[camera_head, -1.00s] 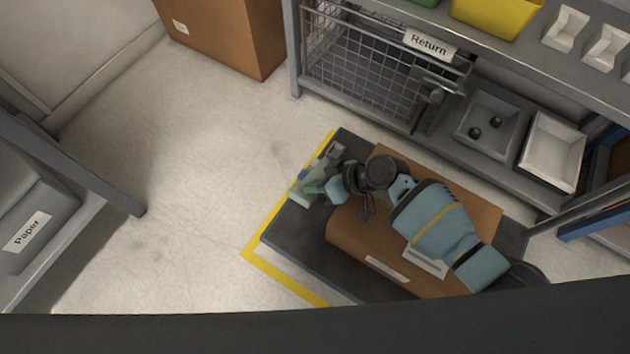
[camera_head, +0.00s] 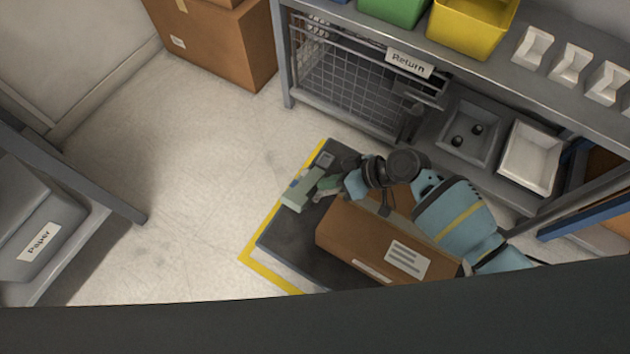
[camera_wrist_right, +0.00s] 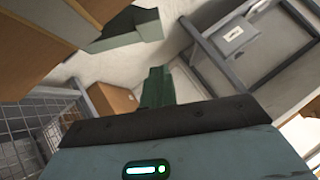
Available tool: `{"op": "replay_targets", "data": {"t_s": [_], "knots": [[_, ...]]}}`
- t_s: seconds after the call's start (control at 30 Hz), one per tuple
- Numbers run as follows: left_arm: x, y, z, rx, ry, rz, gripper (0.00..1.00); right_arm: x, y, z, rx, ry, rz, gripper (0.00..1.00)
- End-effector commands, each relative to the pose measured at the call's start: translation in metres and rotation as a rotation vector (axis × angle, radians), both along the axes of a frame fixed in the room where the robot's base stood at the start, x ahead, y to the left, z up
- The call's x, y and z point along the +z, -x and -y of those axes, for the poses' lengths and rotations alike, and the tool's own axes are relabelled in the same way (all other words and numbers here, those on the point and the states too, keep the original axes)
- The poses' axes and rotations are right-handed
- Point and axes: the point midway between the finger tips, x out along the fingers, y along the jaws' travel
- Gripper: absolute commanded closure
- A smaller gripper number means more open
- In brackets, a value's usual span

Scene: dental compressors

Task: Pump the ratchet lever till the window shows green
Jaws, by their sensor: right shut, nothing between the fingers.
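A pale grey-green device (camera_head: 300,190) sits at the left edge of the dark platform in the head view. I cannot make out a separate ratchet lever or its window colour there. My right gripper (camera_head: 328,182) is shut and empty, just right of the device; whether it touches cannot be told. In the right wrist view my shut green fingers (camera_wrist_right: 158,88) point up the picture, and a grey-green part (camera_wrist_right: 130,28), possibly the device, shows beyond them. The lit green strip at the bottom is on my own wrist. My left gripper is not in view.
A brown carton (camera_head: 345,237) lies on the dark platform (camera_head: 285,238) below my right arm. A shelf unit with a wire cage marked Return (camera_head: 409,63) and trays stands behind. A grey Paper bin (camera_head: 40,225) is at left. Open floor (camera_head: 175,200) lies between.

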Motion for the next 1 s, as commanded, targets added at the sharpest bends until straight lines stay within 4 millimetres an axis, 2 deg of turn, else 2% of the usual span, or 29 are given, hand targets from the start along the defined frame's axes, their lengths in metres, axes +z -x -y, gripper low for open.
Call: {"op": "replay_targets", "data": {"t_s": [0.03, 0.23, 0.77, 0.87, 1.0], "knots": [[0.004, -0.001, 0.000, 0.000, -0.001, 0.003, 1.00, 0.006, 0.002, 0.005, 0.000, 0.001, 0.001, 1.00], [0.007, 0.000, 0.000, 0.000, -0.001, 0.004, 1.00, 0.015, 0.005, 0.015, 0.001, -0.001, -0.001, 1.00], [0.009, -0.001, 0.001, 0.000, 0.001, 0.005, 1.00, 0.017, 0.005, 0.016, 0.000, -0.001, 0.000, 1.00], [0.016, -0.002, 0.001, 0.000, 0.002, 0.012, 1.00, 0.027, 0.004, 0.016, 0.000, -0.001, 0.007, 1.00], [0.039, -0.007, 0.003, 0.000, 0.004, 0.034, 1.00, 0.060, -0.001, 0.016, 0.000, -0.002, 0.029, 1.00]]}}
